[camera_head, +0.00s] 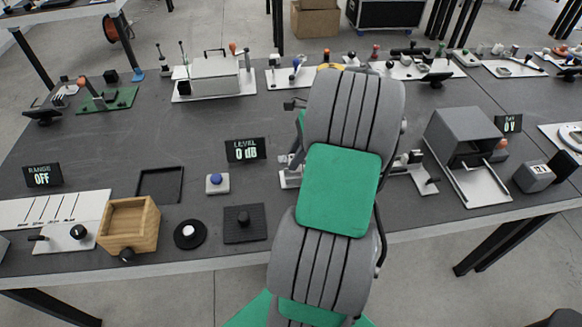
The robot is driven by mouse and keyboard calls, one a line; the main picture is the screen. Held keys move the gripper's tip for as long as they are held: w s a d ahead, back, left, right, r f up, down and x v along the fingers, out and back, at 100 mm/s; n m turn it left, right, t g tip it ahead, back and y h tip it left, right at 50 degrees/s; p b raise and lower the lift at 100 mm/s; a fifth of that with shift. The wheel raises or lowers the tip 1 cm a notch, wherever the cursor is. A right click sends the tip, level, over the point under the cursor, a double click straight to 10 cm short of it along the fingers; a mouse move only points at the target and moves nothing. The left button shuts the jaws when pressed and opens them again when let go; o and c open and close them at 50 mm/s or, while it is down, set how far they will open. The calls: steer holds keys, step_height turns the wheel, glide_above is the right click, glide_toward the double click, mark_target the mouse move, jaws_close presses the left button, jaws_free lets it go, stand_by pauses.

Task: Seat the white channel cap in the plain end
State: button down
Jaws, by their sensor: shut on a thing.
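My grey and green arm rises through the middle of the head view and covers the bench behind it. My gripper is hidden behind the arm, so its fingers and anything between them cannot be seen. I cannot make out the white channel cap or the plain end anywhere. A white base plate (424,181) with small fittings shows just right of the arm. Small grey and white parts (291,172) show at the arm's left edge; I cannot tell what they belong to.
Left of the arm are a wooden box (129,224), a black tray (160,184), a blue button (215,181), a round black knob base (190,233) and a LEVEL display (246,150). A grey housing (466,141) stands right. Several fixtures line the back. Bare bench lies at centre left.

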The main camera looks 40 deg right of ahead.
steer(key=shift+w+a+f, duration=0.1)
steer(key=shift+w+f, duration=0.15)
steer(key=shift+f, duration=0.1)
steer(key=f, duration=0.3)
steer(key=shift+w+a, duration=0.1)
steer(key=shift+w, duration=0.15)
steer(key=shift+f, duration=0.25)
steer(key=shift+f, duration=0.15)
